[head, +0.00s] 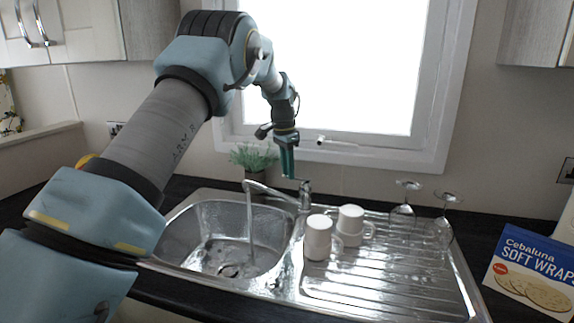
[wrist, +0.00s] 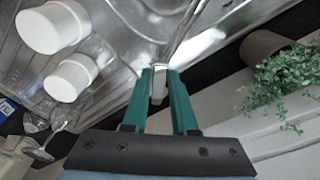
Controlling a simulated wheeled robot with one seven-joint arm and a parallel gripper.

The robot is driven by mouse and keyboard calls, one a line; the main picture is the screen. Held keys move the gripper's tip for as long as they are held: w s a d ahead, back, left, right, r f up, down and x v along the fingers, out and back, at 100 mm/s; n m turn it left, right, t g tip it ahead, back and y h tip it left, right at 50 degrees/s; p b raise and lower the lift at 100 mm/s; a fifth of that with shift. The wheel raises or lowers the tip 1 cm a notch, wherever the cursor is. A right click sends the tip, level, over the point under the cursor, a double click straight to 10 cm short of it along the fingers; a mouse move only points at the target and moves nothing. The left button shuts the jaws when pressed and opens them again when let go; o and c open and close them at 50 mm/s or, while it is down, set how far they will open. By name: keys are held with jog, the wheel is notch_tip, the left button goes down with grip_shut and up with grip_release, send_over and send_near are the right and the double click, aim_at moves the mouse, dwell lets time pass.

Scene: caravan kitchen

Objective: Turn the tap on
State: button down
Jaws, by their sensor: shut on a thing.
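The chrome tap (head: 305,197) stands at the back of the steel sink (head: 190,212), its spout reaching left over the basin. A clear stream of water (head: 250,225) falls from the spout into the basin. My gripper (head: 287,174) comes down from above at the tap's top. In the wrist view its two green fingers (wrist: 160,78) are shut on the tap's lever (wrist: 158,88), which shows between the tips. In the head view the fingers hide part of the lever.
Two white mugs (head: 318,240) (head: 350,222) stand upside down just right of the tap on the drainer (head: 375,285). Upturned glasses (head: 402,215) stand further right, then a wraps box (head: 530,275). A potted plant (head: 253,158) is behind the sink, below the window.

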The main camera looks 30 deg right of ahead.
jog(key=c, duration=0.7)
grip_release()
jog(key=shift+r, duration=0.1)
notch_tip(320, 180, up, 11)
jog(key=a+b, duration=0.1)
jog(key=b, duration=0.2)
jog(key=shift+f, duration=0.2)
jog(key=s+a+f+n, duration=0.1)
jog(key=a+f+n, duration=0.25)
jog(key=a, duration=0.95)
jog(key=a+f+n, duration=0.3)
jog(key=a+n, duration=0.2)
jog(key=a, duration=0.8)
jog(key=s+a+f+n, duration=0.3)
jog(key=s+a, duration=0.6)
jog(key=s+a+f+n+t+y, duration=0.1)
jog(key=s+a+f+n, duration=0.3)
jog(key=s+a, duration=0.5)
jog(key=shift+s+f, duration=0.25)
jog(key=shift+s, duration=0.05)
